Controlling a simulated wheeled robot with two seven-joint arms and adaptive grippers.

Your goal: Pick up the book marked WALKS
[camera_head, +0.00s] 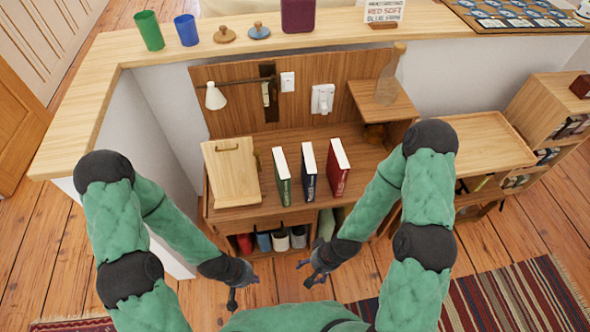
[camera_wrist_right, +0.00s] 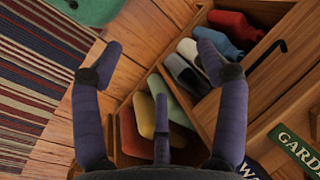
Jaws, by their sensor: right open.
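Three books stand upright on the desk (camera_head: 250,212) in the head view: a green one (camera_head: 282,178), a navy one (camera_head: 309,173) and a red one (camera_head: 338,168). In the right wrist view, the green book (camera_wrist_right: 297,148) shows "GARD". A dark book (camera_wrist_right: 252,171) beside it shows "WA", partly cut off; it appears to be the navy one. My right gripper (camera_head: 310,272) is open and empty, in front of the desk and below the books. My left gripper (camera_head: 238,290) is in front of the desk to the left; its finger opening is unclear.
A tilted wooden board (camera_head: 232,175) stands left of the books. A lamp (camera_head: 215,97) and a corner shelf (camera_head: 385,100) with a bottle (camera_head: 388,78) are behind. Several coloured items fill the shelf under the desk. The desk's front edge lies between my grippers and the books.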

